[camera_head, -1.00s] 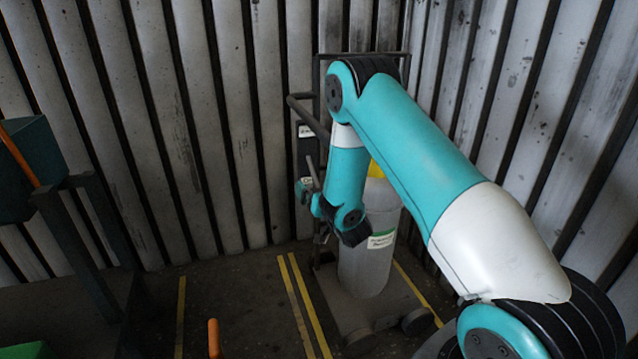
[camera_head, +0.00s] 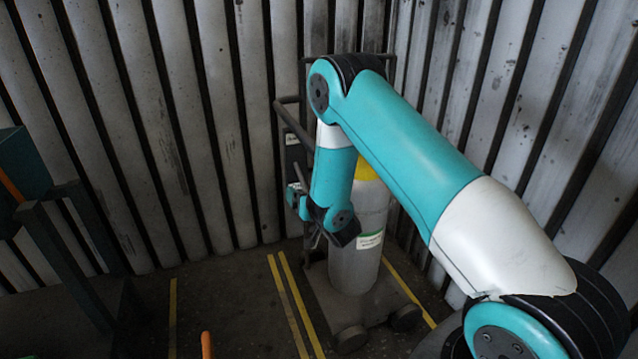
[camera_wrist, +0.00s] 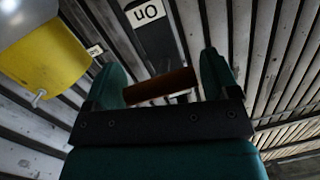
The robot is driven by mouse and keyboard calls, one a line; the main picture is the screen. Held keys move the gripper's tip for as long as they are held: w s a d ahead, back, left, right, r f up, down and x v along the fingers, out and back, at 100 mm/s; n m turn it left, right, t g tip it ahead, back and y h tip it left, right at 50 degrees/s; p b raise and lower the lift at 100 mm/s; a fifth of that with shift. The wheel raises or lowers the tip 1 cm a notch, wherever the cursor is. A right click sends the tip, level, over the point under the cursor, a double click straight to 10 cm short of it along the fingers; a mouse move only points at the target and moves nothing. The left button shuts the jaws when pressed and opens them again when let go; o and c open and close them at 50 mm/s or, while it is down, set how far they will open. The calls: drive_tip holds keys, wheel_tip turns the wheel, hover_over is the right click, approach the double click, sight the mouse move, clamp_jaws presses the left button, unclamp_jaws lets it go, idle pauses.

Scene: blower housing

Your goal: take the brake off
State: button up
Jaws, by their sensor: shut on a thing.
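My gripper (camera_wrist: 164,84) is shut on a brown bar-shaped handle (camera_wrist: 158,88), which lies crosswise between the two teal fingers in the wrist view. In the head view my gripper (camera_head: 296,198) is at the left side of a trolley (camera_head: 325,300), in front of its upright frame, and my own wrist partly hides it. The handle cannot be made out clearly there. I cannot tell which part is the brake.
A grey cylinder (camera_head: 352,265) with a yellow top (camera_wrist: 42,62) stands on the trolley, close beside my wrist. Ribbed metal walls (camera_head: 200,120) enclose the corner. A dark green bin on a stand (camera_head: 20,165) is at the left. Yellow floor lines (camera_head: 290,300) run beside the trolley.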

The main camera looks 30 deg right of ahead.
drive_tip(key=shift+s+d+r+g, duration=0.3)
drive_tip(key=shift+d+r, duration=0.1)
drive_tip(key=shift+r, duration=0.35)
drive_tip(key=shift+s+r+p, duration=0.15)
drive_tip(key=shift+r+p, duration=0.5)
drive_tip(key=shift+r, duration=0.2)
wheel_tip(320, 180, up, 2)
drive_tip(key=p, duration=0.2)
drive_tip(key=shift+a+r+p, duration=0.1)
drive_tip(key=shift+r+p, duration=0.15)
drive_tip(key=shift+p, duration=0.15)
drive_tip(key=shift+r, duration=0.2)
